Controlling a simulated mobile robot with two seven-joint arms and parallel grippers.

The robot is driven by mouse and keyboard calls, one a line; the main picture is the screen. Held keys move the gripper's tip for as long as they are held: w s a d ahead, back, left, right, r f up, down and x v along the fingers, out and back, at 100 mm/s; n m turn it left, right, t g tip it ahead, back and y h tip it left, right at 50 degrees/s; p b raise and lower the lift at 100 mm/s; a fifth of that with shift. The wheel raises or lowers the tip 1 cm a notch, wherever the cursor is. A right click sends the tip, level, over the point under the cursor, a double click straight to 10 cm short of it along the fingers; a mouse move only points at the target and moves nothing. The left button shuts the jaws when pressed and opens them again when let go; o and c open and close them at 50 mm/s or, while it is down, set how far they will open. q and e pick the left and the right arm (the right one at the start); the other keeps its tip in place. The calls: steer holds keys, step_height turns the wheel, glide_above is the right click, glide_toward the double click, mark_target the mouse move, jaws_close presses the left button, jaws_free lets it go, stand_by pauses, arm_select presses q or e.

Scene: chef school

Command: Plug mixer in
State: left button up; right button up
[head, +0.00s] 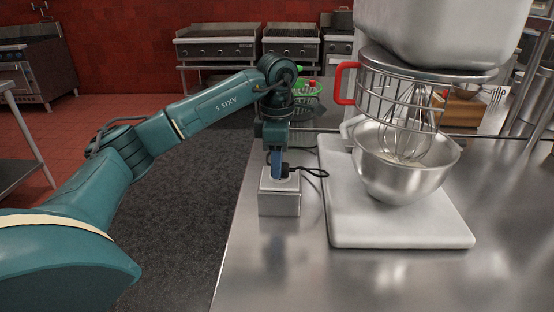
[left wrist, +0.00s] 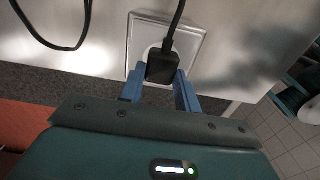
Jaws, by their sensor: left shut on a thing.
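The stand mixer (head: 435,35) stands on the steel counter, with a steel bowl (head: 405,170) under its wire whisk and a red handle on its guard. A small grey socket box (head: 280,198) stands on the counter left of the mixer's base. My left gripper (head: 279,168) points down at the top of the box. In the left wrist view its blue fingers (left wrist: 160,88) are shut on the black plug (left wrist: 162,68), which is at the round socket (left wrist: 150,52). I cannot tell how deep the plug sits. My right gripper is in neither view.
The black cord (left wrist: 176,22) runs from the plug toward the mixer side. The steel counter (head: 300,280) is clear in front of the box. Stoves (head: 217,45) stand along the red back wall.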

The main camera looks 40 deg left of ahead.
arm_select(q)
steer(key=shift+f, duration=0.35)
stand_by(0.6)
steer(key=o, duration=0.9)
steer(key=shift+r, duration=0.15)
steer(key=shift+r+p, duration=2.55)
steer(key=shift+r, duration=0.35)
steer(key=shift+s, duration=0.1)
